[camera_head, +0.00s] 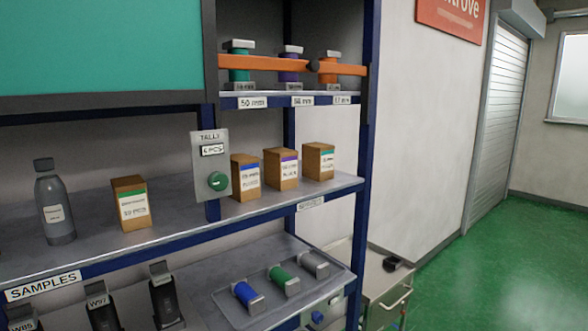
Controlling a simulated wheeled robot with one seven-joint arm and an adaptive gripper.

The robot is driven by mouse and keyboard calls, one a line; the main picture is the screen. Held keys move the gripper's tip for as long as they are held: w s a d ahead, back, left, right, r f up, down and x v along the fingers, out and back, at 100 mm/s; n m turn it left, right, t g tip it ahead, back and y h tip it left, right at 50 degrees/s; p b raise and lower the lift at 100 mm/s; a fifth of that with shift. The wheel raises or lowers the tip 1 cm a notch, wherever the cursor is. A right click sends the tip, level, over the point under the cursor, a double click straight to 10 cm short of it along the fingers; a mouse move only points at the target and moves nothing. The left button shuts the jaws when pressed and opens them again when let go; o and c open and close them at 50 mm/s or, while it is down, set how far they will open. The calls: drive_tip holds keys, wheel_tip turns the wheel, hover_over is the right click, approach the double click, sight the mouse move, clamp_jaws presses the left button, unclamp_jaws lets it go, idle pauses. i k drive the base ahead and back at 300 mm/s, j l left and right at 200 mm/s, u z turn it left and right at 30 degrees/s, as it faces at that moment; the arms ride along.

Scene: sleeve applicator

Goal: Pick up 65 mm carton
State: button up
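Several small brown cartons stand upright on the middle shelf (185,231). One carton with a green-banded label (130,203) stands alone at the left. Right of the tally panel stand a blue-banded carton (245,177), a purple-banded carton (281,169) and another green-banded carton (319,161). The carton print is too small to read, so I cannot tell which is the 65 mm one. The tally panel slightly overlaps the blue-banded carton's left edge. My gripper is not in view.
The grey tally panel (204,150) with a green knob hangs at the shelf front. A grey bottle (54,205) stands at the left. An orange bar (260,63) crosses the spools above. A lower tray (262,318) holds coloured spools. Green floor (500,270) is clear at right.

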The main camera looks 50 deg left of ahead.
sight(245, 182)
drive_tip(key=u, duration=1.95)
